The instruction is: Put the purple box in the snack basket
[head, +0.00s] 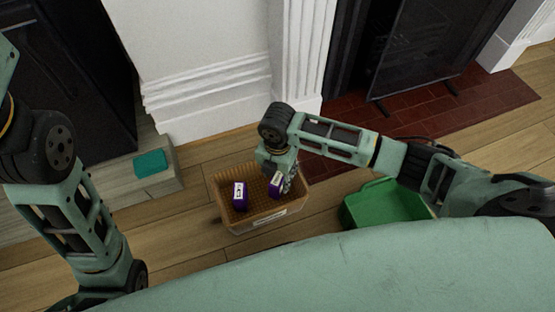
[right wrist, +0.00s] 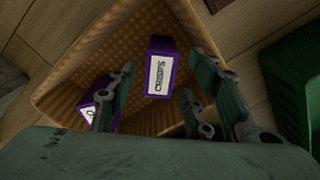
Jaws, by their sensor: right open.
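The snack basket (head: 262,219) is a tan, woven-looking open basket with a white label, standing on the wooden floor; its inner wall (right wrist: 85,50) shows in the right wrist view. Two purple boxes with white labels are inside it: one at the left (head: 240,195) and one by my right gripper (head: 276,185). In the right wrist view one purple box (right wrist: 160,65) reads "CRISPS" and lies between the spread fingers of my right gripper (right wrist: 165,85). The other box (right wrist: 99,98) is partly hidden behind a finger. My right gripper (head: 284,178) is open, reaching down into the basket. My left gripper is not visible.
A green bin (head: 385,205) stands right of the basket. A teal item (head: 150,163) lies on a grey ledge (head: 165,190) at the left. A white wall with a column, and a fireplace with a brick hearth (head: 440,112), are behind. Wooden floor is open in front.

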